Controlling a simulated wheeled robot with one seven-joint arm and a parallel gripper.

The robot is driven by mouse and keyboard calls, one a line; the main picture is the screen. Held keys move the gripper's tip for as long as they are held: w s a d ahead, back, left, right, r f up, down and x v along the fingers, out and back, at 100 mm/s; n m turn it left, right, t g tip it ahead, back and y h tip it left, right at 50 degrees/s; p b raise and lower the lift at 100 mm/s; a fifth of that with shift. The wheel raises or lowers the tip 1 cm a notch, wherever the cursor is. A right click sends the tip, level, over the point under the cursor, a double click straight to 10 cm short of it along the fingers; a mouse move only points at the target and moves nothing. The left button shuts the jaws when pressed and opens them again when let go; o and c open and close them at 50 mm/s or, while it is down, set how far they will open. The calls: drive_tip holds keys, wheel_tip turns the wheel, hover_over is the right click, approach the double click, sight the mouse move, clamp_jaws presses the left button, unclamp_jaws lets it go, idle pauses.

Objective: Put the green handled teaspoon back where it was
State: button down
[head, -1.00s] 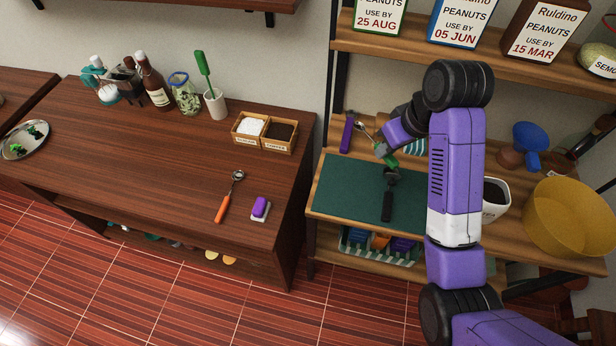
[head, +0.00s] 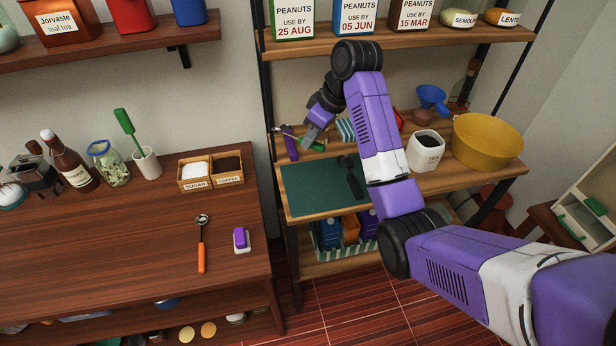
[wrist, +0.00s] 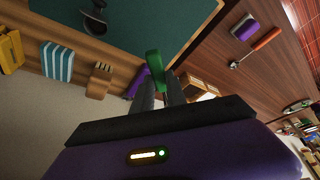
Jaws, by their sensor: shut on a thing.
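My gripper (head: 306,138) is shut on the green handled teaspoon, over the back edge of the dark green mat on the wooden shelf unit. The teaspoon's green handle (head: 319,146) shows beside the fingers in the head view. In the wrist view the green handle (wrist: 155,68) sticks out between the fingertips (wrist: 160,86). Much of the teaspoon is hidden by my gripper. Another spoon, with an orange handle (head: 202,250), lies on the dark brown counter (head: 120,260).
A purple upright thing (head: 290,143) stands just left of my gripper. The green mat (head: 310,192) bears a black utensil (head: 354,178). A white canister (head: 425,152) and yellow bowl (head: 487,138) stand right. Sugar and coffee boxes (head: 210,185) are on the counter.

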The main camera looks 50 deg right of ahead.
sight(308, 177)
wheel_tip(308, 177, down, 12)
drive_tip(key=shift+d+p, duration=0.1)
drive_tip(key=shift+p, duration=0.45)
drive_tip(key=shift+f, duration=0.1)
drive_tip(key=c, duration=1.3)
unclamp_jaws()
drive_tip(key=shift+c, duration=0.2)
drive_tip(key=shift+r, duration=0.2)
drive_tip(key=v, duration=1.1)
drive_tip(key=shift+s+r+b, duration=0.15)
drive_tip(key=shift+r+b, duration=0.25)
drive_tip(key=shift+d, duration=0.1)
